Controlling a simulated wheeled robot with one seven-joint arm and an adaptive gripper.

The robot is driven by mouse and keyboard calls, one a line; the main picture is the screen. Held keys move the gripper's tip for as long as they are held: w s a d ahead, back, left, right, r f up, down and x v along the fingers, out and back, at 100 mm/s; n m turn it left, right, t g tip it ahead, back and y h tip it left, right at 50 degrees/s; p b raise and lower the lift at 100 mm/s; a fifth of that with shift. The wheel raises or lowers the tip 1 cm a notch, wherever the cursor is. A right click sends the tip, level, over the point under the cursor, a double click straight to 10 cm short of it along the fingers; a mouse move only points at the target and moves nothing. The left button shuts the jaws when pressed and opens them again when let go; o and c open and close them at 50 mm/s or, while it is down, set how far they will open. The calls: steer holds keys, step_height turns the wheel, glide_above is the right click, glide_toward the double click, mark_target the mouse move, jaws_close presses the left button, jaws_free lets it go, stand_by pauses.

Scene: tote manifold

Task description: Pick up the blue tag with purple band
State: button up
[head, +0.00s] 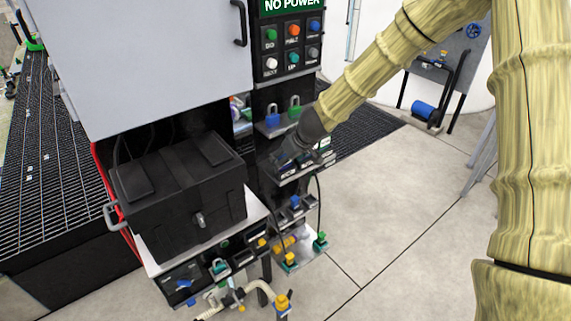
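I cannot make out for certain a blue tag with a purple band in the head view. Small blue pieces show at several spots: a blue piece (295,201) on a lower shelf, and another blue piece (184,284) at the lower front of the cabinet. Neither shows a clear purple band at this size. My gripper (286,157) is dark and reaches in from the right, at the shelf just below the padlocks. Its fingers blend into the dark shelf, so their opening and anything between them are hidden.
A blue padlock (272,119) and a green padlock (294,109) hang above my gripper. A black case (178,190) stands to the left under a grey panel (150,60). Lower shelves hold small coloured parts. A yellow-topped hose fitting (282,302) stands in front. Floor (385,225) at right is clear.

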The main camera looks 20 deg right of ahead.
steer(key=c, duration=1)
steer(key=shift+c, duration=0.2)
steer(key=s+a+r+b, duration=0.2)
steer(key=s, duration=0.5)
steer(key=s+a+r+b, duration=0.2)
steer(key=s+r+b, duration=0.1)
steer(key=s, duration=0.5)
steer(key=shift+s, duration=0.25)
